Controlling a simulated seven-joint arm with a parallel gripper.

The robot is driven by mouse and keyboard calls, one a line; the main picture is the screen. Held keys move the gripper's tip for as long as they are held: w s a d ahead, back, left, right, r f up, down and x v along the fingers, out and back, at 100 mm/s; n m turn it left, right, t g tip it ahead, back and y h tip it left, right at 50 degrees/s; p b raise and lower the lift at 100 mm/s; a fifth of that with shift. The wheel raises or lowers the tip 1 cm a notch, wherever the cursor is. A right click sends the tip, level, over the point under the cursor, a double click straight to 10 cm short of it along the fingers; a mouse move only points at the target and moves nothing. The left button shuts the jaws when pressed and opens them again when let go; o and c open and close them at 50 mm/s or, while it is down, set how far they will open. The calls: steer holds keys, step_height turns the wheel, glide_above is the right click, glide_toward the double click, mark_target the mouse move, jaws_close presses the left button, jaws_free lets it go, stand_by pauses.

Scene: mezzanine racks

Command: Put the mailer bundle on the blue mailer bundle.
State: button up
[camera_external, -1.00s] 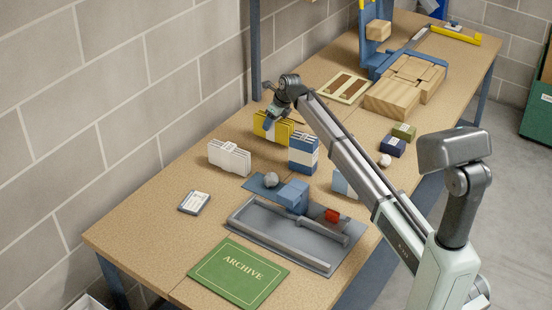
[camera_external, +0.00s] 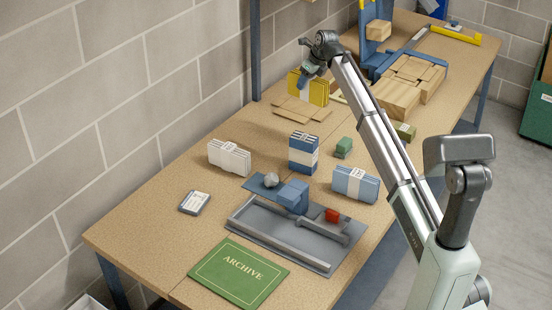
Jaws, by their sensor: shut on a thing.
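My gripper (camera_external: 308,80) is shut on a yellow mailer bundle (camera_external: 318,93) with a pale band. It holds the bundle upright, seemingly just above flat tan cardboard pieces (camera_external: 292,111); I cannot tell whether they touch. A lighter blue bundle with a white band, the blue mailer bundle (camera_external: 344,182), stands near the table's right edge, nearer the camera than my gripper. A darker blue banded stack (camera_external: 302,142) stands to its left. A white banded bundle (camera_external: 226,158) stands further left. Both blue things are clear of my gripper.
A grey tray (camera_external: 245,228) with a red piece (camera_external: 332,215) lies in front. A green block (camera_external: 344,145) stands behind the blue mailer bundle. A green archive folder (camera_external: 238,270) and a small label box (camera_external: 194,202) lie nearer the camera. Wooden blocks (camera_external: 395,97) fill the back right.

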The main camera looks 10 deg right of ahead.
mark_target(323, 82)
steer(key=s+d+r, duration=0.1)
steer(key=s, duration=0.1)
steer(key=s+d+r, duration=0.1)
steer(key=s+d, duration=0.1)
steer(key=s+d+r, duration=0.1)
steer(key=s, duration=0.1)
steer(key=shift+d+r, duration=0.25)
steer(key=shift+d, duration=0.15)
steer(key=s+d, duration=0.2)
steer(key=s, duration=0.7)
steer(key=s+d, duration=0.3)
steer(key=s, duration=0.6)
steer(key=s+a+f+n+g+y, duration=0.1)
steer(key=s+f+n+g, duration=0.15)
steer(key=s+n, duration=0.55)
steer(key=shift+s+f+m+t, duration=0.1)
steer(key=shift+s+f+m, duration=0.25)
steer(key=shift+f, duration=1.35)
steer(key=shift+s+f+m+t, duration=0.15)
steer(key=shift+f+m, duration=0.3)
steer(key=shift+f, duration=1.2)
steer(key=shift+s+f+m+t, duration=0.1)
steer(key=shift+s+f+m, duration=0.25)
steer(key=shift+f, duration=1.35)
steer(key=shift+w+f, duration=0.1)
steer(key=shift+f, duration=0.05)
steer(key=o, duration=1.1)
